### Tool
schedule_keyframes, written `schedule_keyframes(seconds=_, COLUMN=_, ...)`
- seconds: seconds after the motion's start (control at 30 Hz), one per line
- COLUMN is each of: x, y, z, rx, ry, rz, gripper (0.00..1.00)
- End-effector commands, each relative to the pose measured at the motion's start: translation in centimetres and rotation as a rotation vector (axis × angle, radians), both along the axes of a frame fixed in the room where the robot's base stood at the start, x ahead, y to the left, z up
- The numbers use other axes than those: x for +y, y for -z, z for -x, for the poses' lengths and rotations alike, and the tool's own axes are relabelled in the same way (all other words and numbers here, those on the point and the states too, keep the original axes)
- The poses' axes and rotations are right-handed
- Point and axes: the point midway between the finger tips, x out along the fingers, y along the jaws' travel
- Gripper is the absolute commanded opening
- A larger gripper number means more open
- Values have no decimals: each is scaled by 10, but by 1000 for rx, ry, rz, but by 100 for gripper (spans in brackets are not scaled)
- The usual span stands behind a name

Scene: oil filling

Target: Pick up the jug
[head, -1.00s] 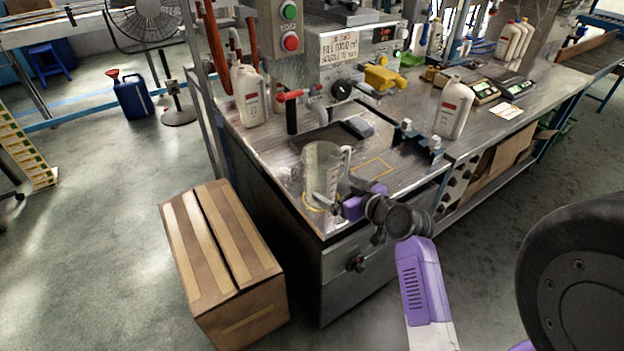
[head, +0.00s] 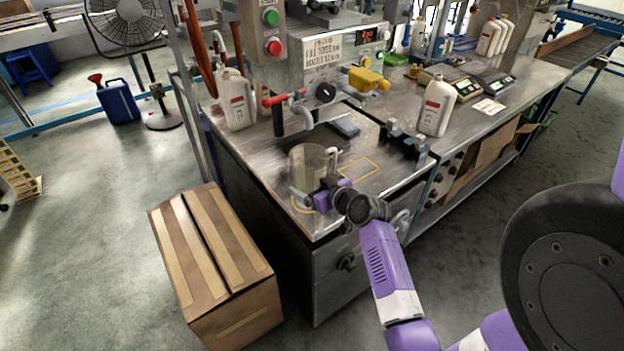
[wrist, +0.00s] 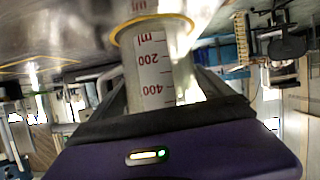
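The clear jug (head: 308,163) stands upright at the front corner of the metal worktop, with its handle toward the right. Its lower part is partly hidden by my gripper (head: 312,188). In the wrist view the jug (wrist: 156,65) appears upside down, with red 200 and 400 marks. My gripper (wrist: 163,92) is low at the jug, with one finger on each side of it. The fingers look open around the body; contact is not clear. A yellow ring (wrist: 122,34) marks the worktop around the jug's base.
A control post with green and red buttons (head: 272,45) stands behind. White bottles stand at the left (head: 237,100) and right (head: 437,106). Black clamps (head: 405,140) sit right of the jug. A cardboard box (head: 212,260) stands on the floor at front left.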

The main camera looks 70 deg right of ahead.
Motion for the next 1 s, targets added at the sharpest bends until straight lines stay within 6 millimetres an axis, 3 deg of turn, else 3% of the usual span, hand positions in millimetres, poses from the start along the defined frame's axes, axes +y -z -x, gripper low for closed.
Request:
schedule_keyframes(seconds=0.03, x=0, y=0, z=0, rx=0, ry=0, rz=0, gripper=74)
schedule_keyframes(seconds=0.2, x=0, y=0, z=0, rx=-1, ry=0, rz=1, gripper=46)
schedule_keyframes(seconds=0.57, x=0, y=-6, z=0, rx=-2, ry=0, rz=1, gripper=46)
schedule_keyframes(seconds=0.83, x=0, y=-37, z=-1, rx=-3, ry=-2, rz=4, gripper=46)
schedule_keyframes(seconds=1.0, x=21, y=-32, z=31, rx=1, ry=1, rz=-3, gripper=46)
